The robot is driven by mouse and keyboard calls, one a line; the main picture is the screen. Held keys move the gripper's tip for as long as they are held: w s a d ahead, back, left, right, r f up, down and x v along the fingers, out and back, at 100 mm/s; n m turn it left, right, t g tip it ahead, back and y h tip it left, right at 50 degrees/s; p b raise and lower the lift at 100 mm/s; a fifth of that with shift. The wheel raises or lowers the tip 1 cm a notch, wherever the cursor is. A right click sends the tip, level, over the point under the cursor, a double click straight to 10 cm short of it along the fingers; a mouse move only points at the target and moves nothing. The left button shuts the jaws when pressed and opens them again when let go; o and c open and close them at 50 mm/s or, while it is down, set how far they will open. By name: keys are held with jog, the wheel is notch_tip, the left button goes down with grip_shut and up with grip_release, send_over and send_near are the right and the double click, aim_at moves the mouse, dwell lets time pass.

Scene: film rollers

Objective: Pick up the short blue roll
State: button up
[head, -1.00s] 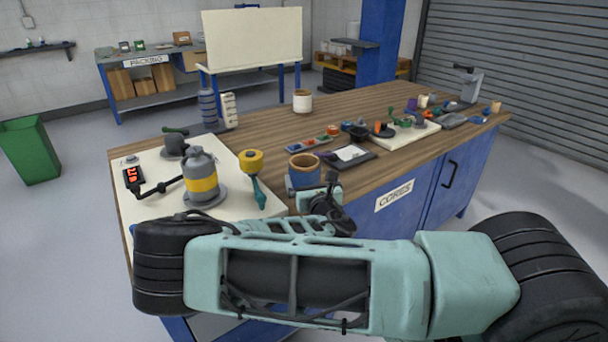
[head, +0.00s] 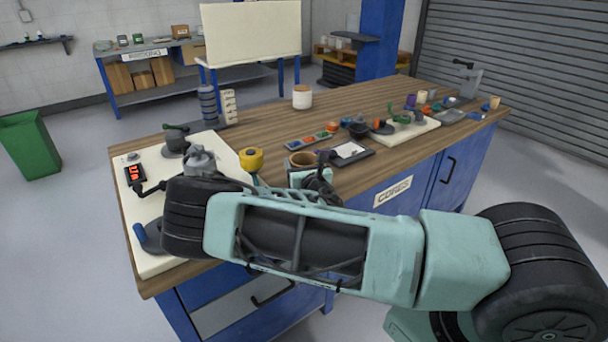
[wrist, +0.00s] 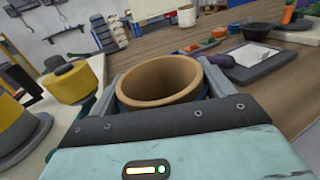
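The short blue roll (head: 301,160) stands on the workbench near its front edge. It has a tan, hollow core, and its blue side is mostly hidden by my gripper in the head view. In the wrist view the round core rim of the roll (wrist: 160,80) lies between my gripper's two fingers (wrist: 159,82), one on each side and close to it. I cannot tell whether the fingers touch the roll or leave a small gap. The roll looks upright, with no clear lift off the bench.
A yellow roll on a handled tool (head: 251,159) stands just left; it also shows in the wrist view (wrist: 75,82). A clipboard (head: 350,152) lies close on the right, with a tray of small parts (head: 310,140) behind. My forearm hides part of the pale mat (head: 215,143).

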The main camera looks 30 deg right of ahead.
jog(key=c, duration=0.5)
jog(key=shift+o, duration=0.2)
